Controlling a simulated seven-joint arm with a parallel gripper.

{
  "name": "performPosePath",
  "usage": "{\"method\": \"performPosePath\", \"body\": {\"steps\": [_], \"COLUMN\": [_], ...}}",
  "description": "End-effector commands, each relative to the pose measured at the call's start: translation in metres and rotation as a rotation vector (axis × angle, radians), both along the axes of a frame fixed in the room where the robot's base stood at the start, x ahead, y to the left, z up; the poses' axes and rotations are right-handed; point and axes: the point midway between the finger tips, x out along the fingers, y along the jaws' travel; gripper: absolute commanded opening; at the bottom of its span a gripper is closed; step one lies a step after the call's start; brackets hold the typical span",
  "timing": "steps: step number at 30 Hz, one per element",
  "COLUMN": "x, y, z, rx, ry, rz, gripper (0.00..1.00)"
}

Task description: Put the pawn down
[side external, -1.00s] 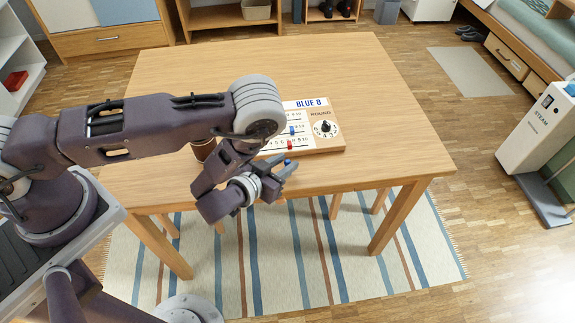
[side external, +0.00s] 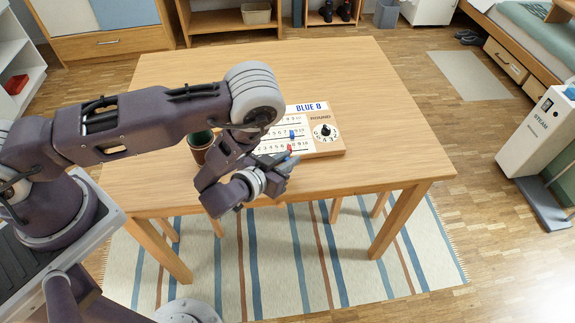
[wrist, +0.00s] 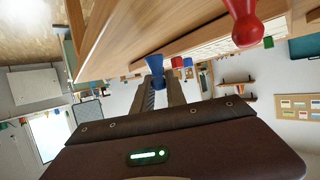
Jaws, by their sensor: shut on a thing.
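My gripper (side external: 284,160) is shut on a blue pawn (wrist: 155,66), which shows between the fingertips in the wrist view. In the side view the gripper is at the table's front edge, just in front of the score board (side external: 318,147). The held pawn is hard to make out there. The board has a "BLUE 8" label, numbered tracks and a round dial. A red pawn (side external: 290,148) stands on the front track, just beyond the fingers; it is large at the top of the wrist view (wrist: 243,25). Another blue piece (side external: 292,134) stands on a track behind it.
A brown cup (side external: 200,150) with a dark green inside stands left of the board, partly behind my arm. The wooden table (side external: 370,90) is clear behind and right of the board. A striped rug (side external: 330,270) lies below.

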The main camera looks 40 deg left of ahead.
Motion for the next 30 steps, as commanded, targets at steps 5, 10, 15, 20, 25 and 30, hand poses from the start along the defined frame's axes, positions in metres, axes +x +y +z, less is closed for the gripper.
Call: {"method": "performPosePath", "body": {"steps": [5, 10, 15, 20, 25, 30], "x": [0.001, 0.007, 0.048, 0.079, 0.072, 0.038], "y": [0.000, 0.004, 0.039, 0.107, 0.196, 0.263], "z": [0.048, 0.072, 0.077, 0.087, 0.096, 0.096], "rx": [-0.003, -0.002, 0.000, 0.004, 0.008, 0.005], "ry": [-0.004, -0.003, -0.006, -0.008, -0.006, -0.003], "rz": [0.001, -0.002, -0.054, -0.152, -0.268, -0.359], "gripper": [0.00, 0.00, 0.00, 0.00, 0.00, 0.00]}}
